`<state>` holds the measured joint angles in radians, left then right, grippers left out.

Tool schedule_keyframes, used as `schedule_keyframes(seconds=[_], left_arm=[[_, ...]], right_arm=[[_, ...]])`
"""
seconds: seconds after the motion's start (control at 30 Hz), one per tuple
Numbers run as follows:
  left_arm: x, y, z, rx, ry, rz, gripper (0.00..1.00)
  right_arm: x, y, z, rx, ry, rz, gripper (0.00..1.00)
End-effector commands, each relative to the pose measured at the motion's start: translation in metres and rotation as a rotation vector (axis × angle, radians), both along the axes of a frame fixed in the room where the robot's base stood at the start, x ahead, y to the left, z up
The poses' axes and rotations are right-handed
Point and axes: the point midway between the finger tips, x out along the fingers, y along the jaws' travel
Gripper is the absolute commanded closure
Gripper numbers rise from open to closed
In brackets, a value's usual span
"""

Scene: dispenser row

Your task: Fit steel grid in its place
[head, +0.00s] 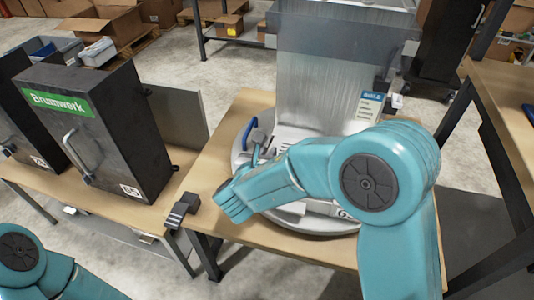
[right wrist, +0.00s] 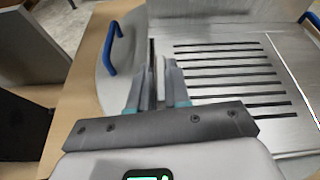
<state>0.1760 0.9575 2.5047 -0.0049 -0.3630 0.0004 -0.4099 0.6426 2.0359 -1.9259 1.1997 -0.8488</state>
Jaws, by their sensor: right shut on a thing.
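The steel grid (right wrist: 230,72) is a bright metal plate with several dark parallel slots. In the right wrist view it lies to the right of my fingers, over a round grey base (right wrist: 112,88) with blue handles (right wrist: 110,48). My right gripper (right wrist: 157,88) is shut at the grid's left edge; the exact contact is hard to see. In the head view my right arm covers much of the grid and base (head: 290,222). I cannot tell whether the grid is fully seated. My left arm shows at the bottom left, but its gripper is out of view.
A clear, upright hopper (head: 325,85) with a blue-and-white label stands behind the base on a wooden table (head: 205,185). A black Brumwerk dispenser (head: 105,125) stands on the table to the left, beside a grey panel. Concrete floor shows between the tables.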

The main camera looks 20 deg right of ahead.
Motion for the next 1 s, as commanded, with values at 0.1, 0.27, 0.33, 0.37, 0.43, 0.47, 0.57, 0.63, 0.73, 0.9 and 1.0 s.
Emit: schedule_keyframes(seconds=[0.1, 0.27, 0.33, 0.37, 0.43, 0.47, 0.57, 0.63, 0.73, 0.9, 1.0], left_arm=[[0.000, 0.000, -0.004, 0.000, 0.000, 0.000, 1.00], [0.000, 0.000, -0.003, 0.000, 0.000, 0.000, 1.00], [0.000, 0.000, -0.003, 0.000, 0.000, 0.000, 1.00], [0.000, 0.000, -0.003, 0.000, 0.000, 0.000, 1.00], [0.000, 0.000, -0.003, 0.000, 0.000, 0.000, 1.00], [0.000, 0.000, -0.003, 0.000, 0.000, 0.000, 1.00], [0.000, 0.000, -0.003, 0.000, 0.000, 0.000, 1.00], [0.000, 0.000, -0.001, 0.000, 0.000, 0.000, 1.00], [0.000, 0.000, 0.002, 0.000, 0.000, 0.000, 1.00], [0.000, 0.000, 0.009, 0.000, 0.000, 0.000, 1.00], [0.000, 0.000, 0.013, 0.000, 0.000, 0.000, 1.00]], right_arm=[[0.000, 0.000, -0.004, -0.001, -0.001, 0.000, 1.00], [0.000, 0.000, -0.003, -0.001, -0.001, 0.000, 0.53], [0.000, 0.000, -0.003, -0.001, -0.001, 0.000, 0.53], [0.000, 0.000, -0.003, -0.001, -0.001, 0.000, 0.53], [0.000, 0.000, -0.003, 0.000, 0.000, 0.000, 0.53], [0.000, 0.000, -0.004, 0.001, 0.001, 0.000, 0.53], [-0.002, 0.001, -0.003, 0.000, 0.000, 0.001, 0.53], [-0.006, 0.005, 0.001, 0.001, -0.001, 0.003, 0.53], [-0.019, 0.015, 0.008, 0.000, 0.000, 0.005, 0.53], [-0.053, 0.038, 0.026, 0.000, -0.001, 0.007, 0.53], [-0.074, 0.053, 0.037, 0.000, -0.002, 0.008, 0.53]])
